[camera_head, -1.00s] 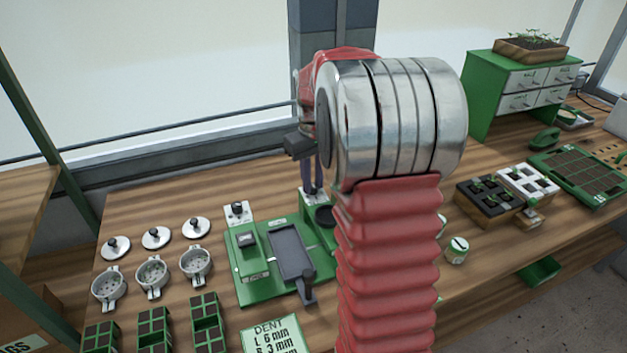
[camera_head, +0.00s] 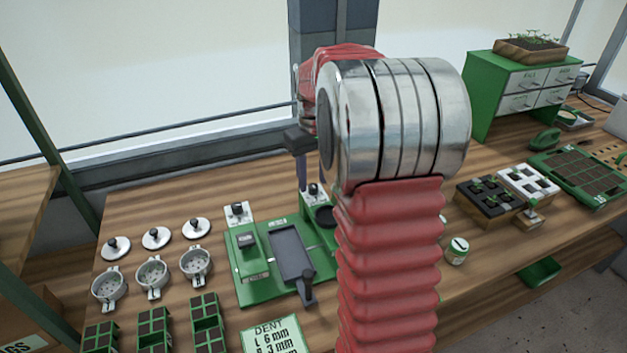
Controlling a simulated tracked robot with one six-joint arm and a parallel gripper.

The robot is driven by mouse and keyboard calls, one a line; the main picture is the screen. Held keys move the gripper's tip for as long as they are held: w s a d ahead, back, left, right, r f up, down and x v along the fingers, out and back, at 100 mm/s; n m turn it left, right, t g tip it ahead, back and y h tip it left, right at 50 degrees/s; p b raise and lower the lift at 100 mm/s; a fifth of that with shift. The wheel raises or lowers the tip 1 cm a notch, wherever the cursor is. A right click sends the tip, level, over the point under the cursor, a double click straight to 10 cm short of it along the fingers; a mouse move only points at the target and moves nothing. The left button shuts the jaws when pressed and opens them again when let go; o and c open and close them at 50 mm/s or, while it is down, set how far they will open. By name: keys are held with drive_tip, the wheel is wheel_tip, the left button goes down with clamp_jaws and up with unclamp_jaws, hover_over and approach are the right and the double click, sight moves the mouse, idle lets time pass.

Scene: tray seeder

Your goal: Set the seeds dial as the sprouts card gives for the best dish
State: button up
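The green seeder (camera_head: 254,292) stands on the bench. It has a white-plated dial with a dark knob (camera_head: 238,210) at its back left. A second such dial (camera_head: 314,191) is at its back right. Their labels are too small to read, so I cannot tell which is the seeds dial. My gripper (camera_head: 309,176) points down just above the back right dial, mostly hidden behind my arm. Whether it touches the knob or is open does not show. Black (camera_head: 487,197) and white (camera_head: 527,183) holders with seedlings stand at the right. No sprouts card is readable.
A card headed DENT (camera_head: 271,338) lies in front of the seeder, its lower lines cut off. Strainer-like cups (camera_head: 150,279), lids (camera_head: 155,239) and small green trays (camera_head: 154,328) are at the left. A labelled can (camera_head: 457,252) and green drawer cabinet (camera_head: 484,99) are at the right.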

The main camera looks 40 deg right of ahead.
wheel_tip(320, 180, up, 12)
drive_tip(key=shift+r, duration=0.2)
idle(0.8)
drive_tip(key=m, duration=0.2)
approach(313, 184)
drive_tip(key=s+a, duration=0.2)
drive_tip(key=a, duration=0.1)
drive_tip(key=s+a+n+t, duration=0.2)
drive_tip(key=s+a+t, duration=0.3)
drive_tip(key=s+a, duration=1.4)
drive_tip(key=shift+a+f+n+t, duration=0.3)
drive_tip(key=shift+a+f, duration=0.05)
drive_tip(key=shift+a, duration=0.9)
